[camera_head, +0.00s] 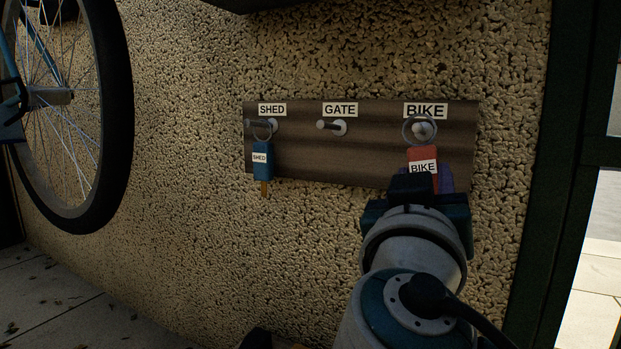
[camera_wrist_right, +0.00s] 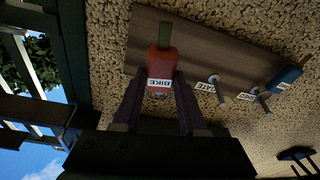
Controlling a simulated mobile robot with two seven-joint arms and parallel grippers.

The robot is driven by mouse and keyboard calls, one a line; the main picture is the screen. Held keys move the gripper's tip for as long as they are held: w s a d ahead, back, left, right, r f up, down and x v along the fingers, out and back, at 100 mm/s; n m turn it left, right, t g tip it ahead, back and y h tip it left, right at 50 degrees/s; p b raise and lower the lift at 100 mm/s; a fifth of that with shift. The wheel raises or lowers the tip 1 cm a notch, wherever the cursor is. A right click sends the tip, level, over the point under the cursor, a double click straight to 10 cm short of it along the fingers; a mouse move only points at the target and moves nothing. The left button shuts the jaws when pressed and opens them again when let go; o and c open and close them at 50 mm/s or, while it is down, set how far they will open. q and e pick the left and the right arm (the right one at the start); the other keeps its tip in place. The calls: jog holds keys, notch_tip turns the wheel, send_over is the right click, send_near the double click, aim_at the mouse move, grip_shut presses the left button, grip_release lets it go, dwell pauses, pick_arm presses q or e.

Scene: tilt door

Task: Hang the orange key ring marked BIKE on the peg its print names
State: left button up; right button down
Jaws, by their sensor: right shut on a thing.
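The orange key ring tag marked BIKE (camera_head: 422,154) hangs upright in front of the peg board's right end. My right gripper (camera_head: 424,180) is shut on it from below. Its metal ring (camera_head: 405,129) encircles the BIKE peg (camera_head: 423,129) in the head view; I cannot tell whether it is threaded on or just in front. The BIKE label (camera_head: 426,111) is above that peg. My left gripper is not in view.
The wooden board (camera_head: 360,165) is on a rough wall. The blue SHED key ring (camera_head: 261,165) hangs on the left peg. The GATE peg (camera_head: 334,127) is empty. A bicycle wheel (camera_head: 115,120) is at left, a dark frame (camera_head: 565,180) at right.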

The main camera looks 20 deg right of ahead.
jog(key=shift+w+d, duration=0.15)
dwell(0.4)
jog(key=shift+w+d, duration=0.1)
jog(key=shift+w+d+b, duration=0.2)
jog(key=shift+d+b, duration=0.05)
jog(key=shift+b, duration=0.15)
jog(key=shift+w+d, duration=0.25)
jog(key=shift+w+d+b, duration=0.2)
jog(key=shift+d+b, duration=0.1)
jog(key=shift+b, duration=0.1)
jog(key=shift+w+d, duration=0.1)
jog(key=shift+w, duration=0.05)
jog(key=shift+d+f, duration=0.1)
jog(key=shift+f, duration=0.1)
jog(key=shift+w+b, duration=0.1)
jog(key=shift+b, duration=0.3)
jog(key=shift+w+d+f, duration=0.1)
jog(key=shift+d+f, duration=0.05)
jog(key=shift+d, duration=0.05)
